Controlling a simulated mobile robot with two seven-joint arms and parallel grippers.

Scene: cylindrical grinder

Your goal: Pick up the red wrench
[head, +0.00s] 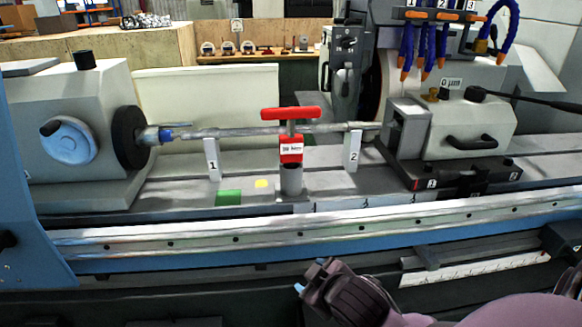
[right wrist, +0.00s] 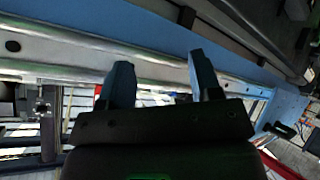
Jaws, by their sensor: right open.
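The red wrench (head: 290,113) stands upright near the middle of the head view, with a red T-shaped bar on top. Below the bar is a red block with a white label, and its lower end meets a grey cylindrical holder (head: 292,181) on the machine bed. My right gripper (head: 311,275) is low in the head view, below and in front of the wrench and apart from it. In the right wrist view its two fingers (right wrist: 163,82) are spread with nothing between them. The wrench is not recognisable there. My left gripper is not in view.
A long shaft (head: 230,132) runs horizontally behind the wrench. White plates marked 1 (head: 212,160) and 2 (head: 352,151) flank the wrench. The grinder's blue front rail (head: 200,255) lies between my right gripper and the holder. A green block (head: 228,198) sits left of the holder.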

